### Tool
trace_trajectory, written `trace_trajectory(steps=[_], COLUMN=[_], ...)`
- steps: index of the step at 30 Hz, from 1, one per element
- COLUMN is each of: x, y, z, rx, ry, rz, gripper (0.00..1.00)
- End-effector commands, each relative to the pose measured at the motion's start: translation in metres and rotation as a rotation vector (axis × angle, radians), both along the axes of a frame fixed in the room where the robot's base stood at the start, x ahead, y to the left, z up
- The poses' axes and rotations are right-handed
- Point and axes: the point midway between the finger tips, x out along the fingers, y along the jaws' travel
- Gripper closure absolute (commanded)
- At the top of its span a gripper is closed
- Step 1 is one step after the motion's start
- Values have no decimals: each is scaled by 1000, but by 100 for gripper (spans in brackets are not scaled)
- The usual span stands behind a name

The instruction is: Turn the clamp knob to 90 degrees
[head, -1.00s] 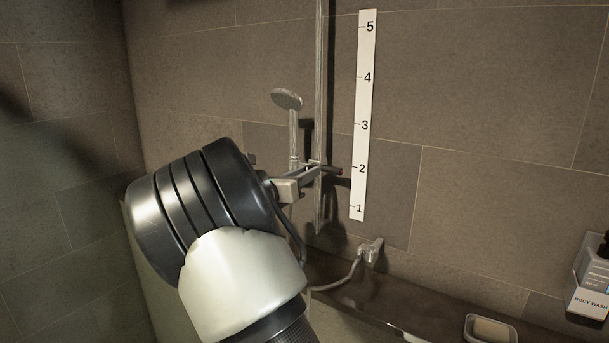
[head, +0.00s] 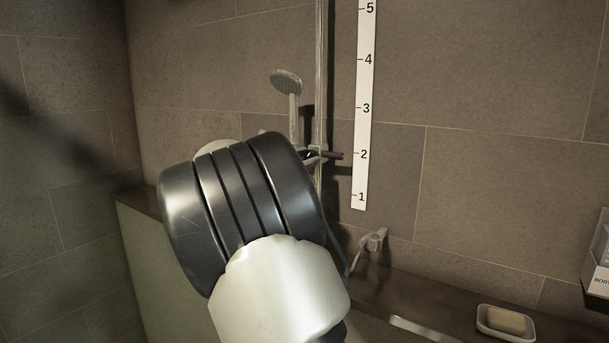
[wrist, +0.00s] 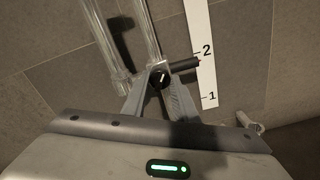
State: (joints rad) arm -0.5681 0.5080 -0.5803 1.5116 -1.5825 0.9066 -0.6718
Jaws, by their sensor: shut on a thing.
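The clamp knob (wrist: 160,78) is a dark round knob with a small white mark, on the slider of the vertical shower rail (wrist: 141,28). In the wrist view it sits between the two fingertips of my gripper (wrist: 159,83), which are shut on it. In the head view the knob (head: 309,155) shows only in part beside my bulky dark wrist, which hides the fingers. A thin dark pointer (head: 333,155) with a reddish tip sticks out right from the slider, near the 2 on the white scale strip (head: 365,85).
The hand shower (head: 287,83) stands upright left of the rail. A wall fitting with a hose (head: 374,240) is low on the right. A soap dish (head: 506,334) with soap lies on the dark ledge. A body wash holder (head: 601,270) is at the right edge.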

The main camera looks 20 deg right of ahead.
Motion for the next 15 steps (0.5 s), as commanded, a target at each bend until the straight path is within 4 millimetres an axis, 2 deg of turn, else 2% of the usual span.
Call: trace_trajectory(steps=[1, 15], x=[0, 0], y=[0, 0], z=[-8, -7], rx=[28, 303], ry=[-37, -389], rz=[0, -1], gripper=[96, 96])
